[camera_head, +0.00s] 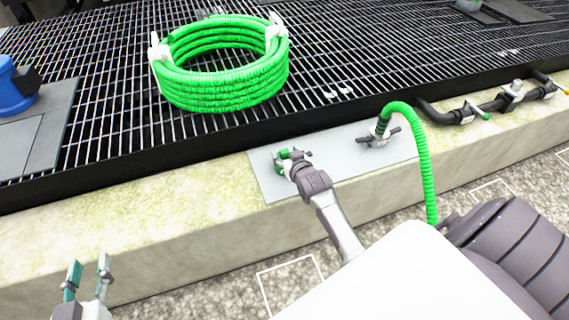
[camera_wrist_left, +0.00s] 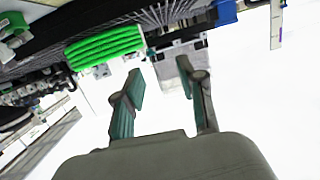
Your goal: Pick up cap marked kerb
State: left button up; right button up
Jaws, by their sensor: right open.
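A small green and white piece (camera_head: 283,154), possibly the cap, is on the grey plate (camera_head: 268,186) on top of the stone kerb; no marking on it can be read. My right gripper (camera_head: 292,163) is at this piece, with its fingers around or beside it, and partly hides it. I cannot tell whether they touch. My left gripper (camera_head: 86,279) is at the bottom left of the head view, in front of the kerb, open and empty. Its two spread fingers also show in the left wrist view (camera_wrist_left: 163,95), with nothing between them.
A coiled green hose (camera_head: 225,88) lies on the black grating (camera_head: 110,100). Another green hose (camera_head: 425,160) rises from a fitting (camera_head: 378,138) on the plate's right and bends down. Black pipes with valves (camera_head: 512,94) lie further right. A blue object (camera_head: 12,88) stands at far left.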

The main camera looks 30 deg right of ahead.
jog(key=shift+b+x, duration=0.3)
jog(key=shift+x, duration=0.7)
pick_arm(q)
jog(key=r, duration=0.1)
jog(key=r+t, duration=0.2)
jog(key=r, duration=0.1)
jog(key=shift+w+d+h, duration=0.35)
jog(key=shift+d+h, duration=0.05)
pick_arm(e)
grip_shut()
